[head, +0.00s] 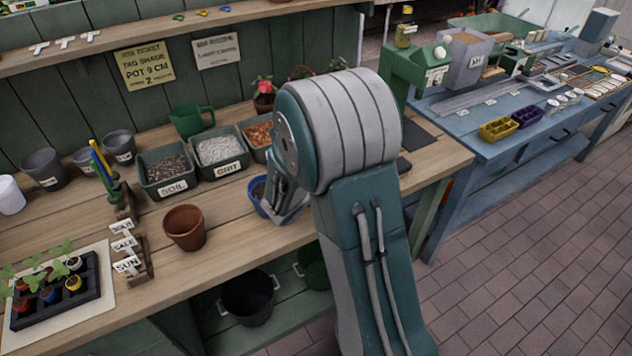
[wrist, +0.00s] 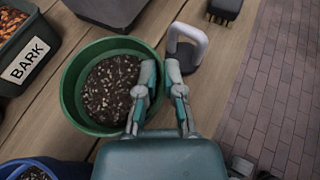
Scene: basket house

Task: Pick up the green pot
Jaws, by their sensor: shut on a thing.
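The green pot (wrist: 76,96) holds dark, speckled soil and stands on the wooden bench in the wrist view. My gripper (wrist: 162,78) is at its right rim, with one finger over the inside and the other outside. It is shut on the pot's rim wall. The fingers hide part of that rim. In the head view my arm hides the green pot and the fingertips.
A blue pot (wrist: 28,170) stands close by, and a bark bin (wrist: 32,60) is to the left. A grey-handled tool (wrist: 188,48) lies just beyond the right finger. A terracotta pot (head: 185,228) stands nearby. The bench edge and brick floor (wrist: 285,90) are to the right.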

